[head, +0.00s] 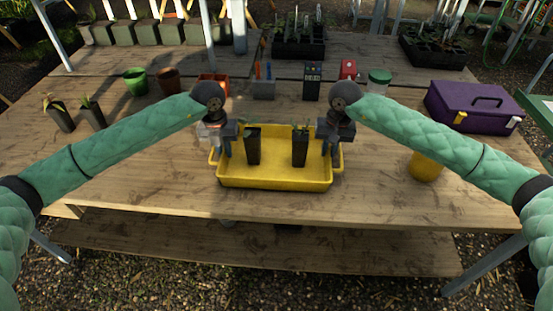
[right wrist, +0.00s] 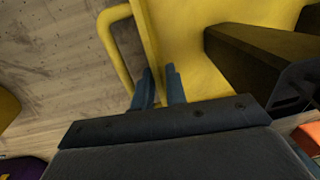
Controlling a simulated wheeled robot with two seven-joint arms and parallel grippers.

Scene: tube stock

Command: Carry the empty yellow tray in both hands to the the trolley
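The yellow tray (head: 275,183) is on the wooden table near its front edge; it looks level. It is not empty: two dark pots with seedlings, one left (head: 253,146) and one right (head: 299,148), stand in it. My left gripper (head: 226,147) points down at the tray's left end; its finger gap is too small to see. My right gripper (head: 329,146) is at the right end. In the right wrist view its fingers (right wrist: 160,88) are close together on either side of the tray's wall (right wrist: 150,40), beside a looped handle (right wrist: 112,45). No trolley is clearly recognisable.
A yellow pot (head: 425,167) and a purple toolbox (head: 473,106) stand to the right. Green (head: 136,81) and brown (head: 168,81) pots and two seedling pots (head: 94,113) stand left. Black crates (head: 299,45) are behind. The table (head: 130,185) is bare left of the tray.

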